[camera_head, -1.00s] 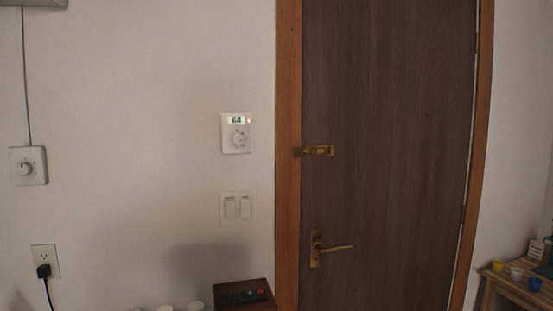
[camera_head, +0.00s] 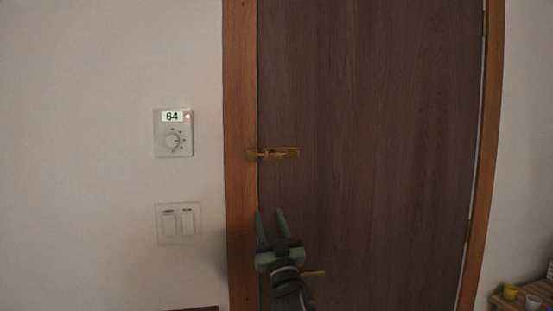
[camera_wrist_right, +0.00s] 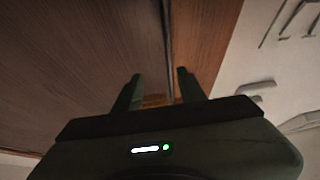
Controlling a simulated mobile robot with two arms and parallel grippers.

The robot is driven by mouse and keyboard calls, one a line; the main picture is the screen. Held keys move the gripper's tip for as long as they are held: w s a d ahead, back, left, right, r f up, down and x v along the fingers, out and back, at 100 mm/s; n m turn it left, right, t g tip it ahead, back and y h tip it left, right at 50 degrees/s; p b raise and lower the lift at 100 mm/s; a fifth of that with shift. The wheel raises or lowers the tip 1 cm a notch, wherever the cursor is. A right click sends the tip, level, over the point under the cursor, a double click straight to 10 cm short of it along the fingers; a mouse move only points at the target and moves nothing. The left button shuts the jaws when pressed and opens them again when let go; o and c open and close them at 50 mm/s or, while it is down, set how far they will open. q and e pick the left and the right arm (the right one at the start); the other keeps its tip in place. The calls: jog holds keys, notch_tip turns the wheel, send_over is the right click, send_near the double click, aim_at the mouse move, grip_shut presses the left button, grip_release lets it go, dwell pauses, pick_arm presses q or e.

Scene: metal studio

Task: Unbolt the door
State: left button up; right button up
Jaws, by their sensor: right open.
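A dark brown wooden door (camera_head: 375,120) stands closed in its lighter wood frame (camera_head: 240,110). A brass bolt (camera_head: 280,154) is mounted at the door's left edge and reaches across to the frame. My right gripper (camera_head: 270,212) is open and empty, its two green fingers pointing up, below the bolt in the head view. It covers most of the door handle (camera_head: 315,274), of which only the brass lever end shows. In the right wrist view the fingers (camera_wrist_right: 158,85) are apart near the gap between door and frame, with a brass-coloured patch (camera_wrist_right: 153,99) between them. My left gripper is not in view.
A thermostat (camera_head: 173,133) reading 64 and a double light switch (camera_head: 178,222) are on the wall left of the frame. A small wooden table (camera_head: 540,290) with cups is at the lower right. The space before the upper door is clear.

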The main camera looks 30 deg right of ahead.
jog(key=m+t+h, duration=0.1)
jog(key=t+h, duration=0.1)
send_near(279, 158)
jog(key=w+r, duration=0.2)
jog(key=p+x, duration=0.1)
jog(key=x, duration=0.6)
jog(key=shift+d+p, duration=0.15)
jog(key=shift+p, duration=0.15)
jog(key=shift+w+r, duration=0.25)
jog(key=shift+w, duration=0.1)
jog(key=shift+d, duration=0.1)
grip_shut()
